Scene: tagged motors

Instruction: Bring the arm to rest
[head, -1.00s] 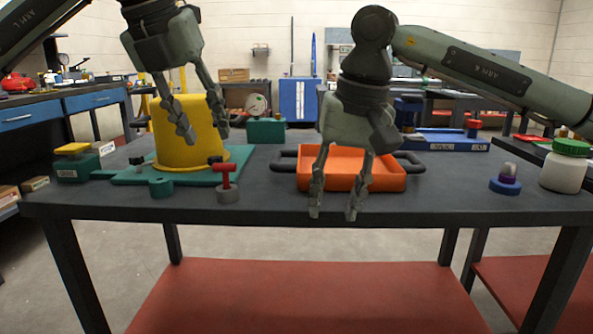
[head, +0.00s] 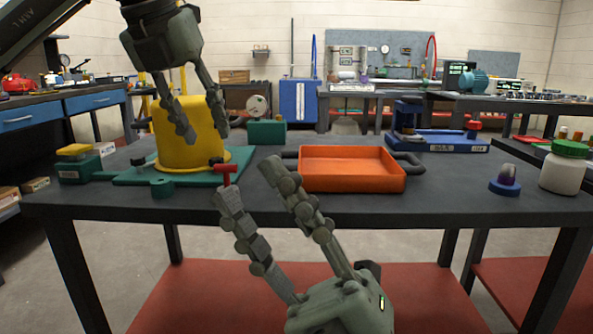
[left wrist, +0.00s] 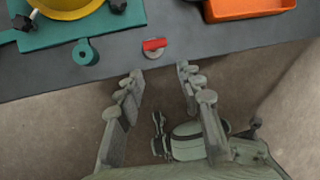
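My left gripper (head: 200,122) is open and empty, hanging in front of the yellow cylinder on the green base plate in the head view. Its spread fingers (left wrist: 160,80) also show in the left wrist view, with bare floor and the table's front edge beyond them. My right gripper (head: 250,175) is low in the head view, its open fingers pointing up and left in front of the table's front edge. Nothing is between its fingers that I can make out. The right gripper also shows small between the left fingers in the left wrist view (left wrist: 185,140).
The dark table (head: 440,203) holds a yellow cylinder (head: 172,145), an orange tray (head: 350,180), a small red-handled piece (left wrist: 154,46), a blue-based lamp (head: 506,183) and a white jar (head: 563,172). A blue stand (head: 440,144) is at the back right. A red shelf (head: 420,290) lies below.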

